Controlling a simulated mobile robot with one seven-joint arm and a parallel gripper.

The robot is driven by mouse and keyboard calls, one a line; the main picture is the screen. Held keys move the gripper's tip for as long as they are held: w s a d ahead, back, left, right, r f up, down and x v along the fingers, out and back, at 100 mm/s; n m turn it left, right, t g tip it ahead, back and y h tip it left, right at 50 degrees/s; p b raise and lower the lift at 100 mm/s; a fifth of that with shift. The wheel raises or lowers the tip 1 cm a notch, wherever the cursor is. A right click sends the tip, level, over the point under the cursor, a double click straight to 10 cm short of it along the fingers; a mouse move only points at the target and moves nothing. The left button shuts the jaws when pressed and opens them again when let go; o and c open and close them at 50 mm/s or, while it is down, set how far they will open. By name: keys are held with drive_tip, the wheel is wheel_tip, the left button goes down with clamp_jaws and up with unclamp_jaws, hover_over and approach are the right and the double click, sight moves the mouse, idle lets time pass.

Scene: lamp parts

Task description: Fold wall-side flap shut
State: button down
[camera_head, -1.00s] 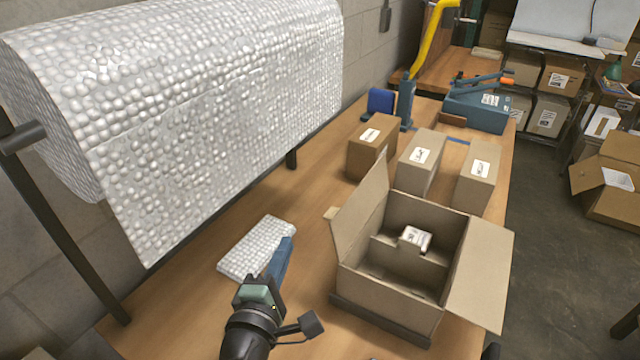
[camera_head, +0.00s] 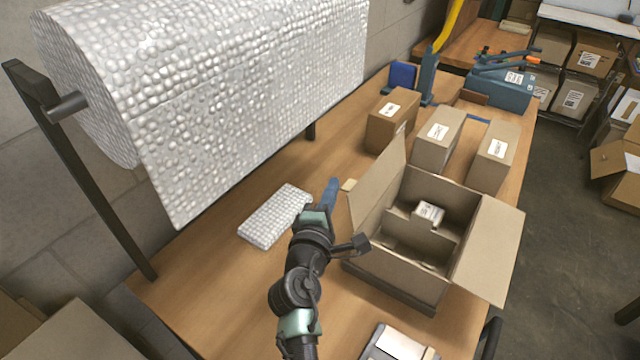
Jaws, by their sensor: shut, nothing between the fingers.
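The open cardboard box (camera_head: 395,268) stands on the workbench. Its wall-side flap (camera_head: 376,190) stands up at the left edge, leaning a little outward. The opposite flap (camera_head: 492,250) hangs outward on the right. Inside are a divider and a small item with a white label (camera_head: 430,213). My gripper (camera_head: 333,184) is shut and empty, with its blue fingers just left of the wall-side flap, on the wall side. A gap shows between the fingers and the flap in this view; the exact distance is unclear.
A bubble-wrap pad (camera_head: 273,216) lies left of my gripper, below the large bubble-wrap roll (camera_head: 210,90). Closed boxes (camera_head: 438,140) stand behind the open box. A grey device (camera_head: 398,345) sits at the front edge.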

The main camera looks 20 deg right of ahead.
drive_tip(key=shift+s+d, duration=0.2)
idle(0.4)
